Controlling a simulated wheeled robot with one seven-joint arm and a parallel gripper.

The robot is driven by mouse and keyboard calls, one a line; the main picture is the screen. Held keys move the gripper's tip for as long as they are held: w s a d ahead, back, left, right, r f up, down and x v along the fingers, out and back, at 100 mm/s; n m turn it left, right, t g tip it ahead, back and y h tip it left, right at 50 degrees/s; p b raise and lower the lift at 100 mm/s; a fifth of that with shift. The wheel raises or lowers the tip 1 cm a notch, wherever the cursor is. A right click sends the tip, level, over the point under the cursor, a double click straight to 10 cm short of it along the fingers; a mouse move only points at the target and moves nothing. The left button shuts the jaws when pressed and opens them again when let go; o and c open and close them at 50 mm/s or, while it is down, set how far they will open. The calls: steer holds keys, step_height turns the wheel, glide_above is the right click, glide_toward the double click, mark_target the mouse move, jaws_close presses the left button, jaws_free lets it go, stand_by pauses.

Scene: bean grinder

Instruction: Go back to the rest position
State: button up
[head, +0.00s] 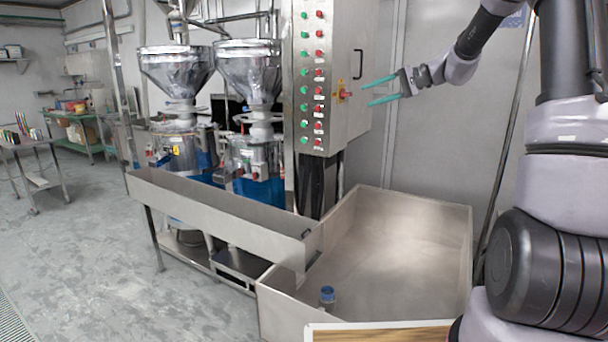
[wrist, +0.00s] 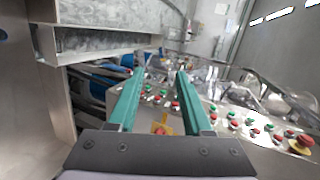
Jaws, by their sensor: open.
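My gripper (head: 381,90) is open, with two teal fingers apart and nothing between them. In the head view it is beside the right side of the steel control cabinet (head: 340,40), level with a red rotary switch on a yellow plate (head: 344,94). I cannot tell whether the fingertips touch the cabinet. In the wrist view the gripper (wrist: 158,80) points along the panel of red and green buttons, and the yellow-plated switch (wrist: 162,125) shows low between the fingers.
Two grinders with steel hoppers (head: 250,70) stand left of the cabinet. Below is a large steel bin (head: 400,230) with a small blue-topped item (head: 327,296) in it. A trough (head: 215,205) runs to the left. The floor (head: 80,260) at left is open.

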steer(key=s+a+r+h, duration=0.2)
steer(key=s+h, duration=0.4)
steer(key=s, duration=1.3)
steer(key=s+d+f+t+h, duration=0.1)
steer(key=s+d+h, duration=0.1)
steer(key=s, duration=0.6)
steer(key=s+d+f+t+h, duration=0.1)
steer(key=s+d, duration=0.3)
steer(key=s, duration=0.4)
steer(key=shift+d+f+h, duration=0.15)
steer(key=shift+d+h, duration=0.05)
steer(key=shift+h, duration=0.6)
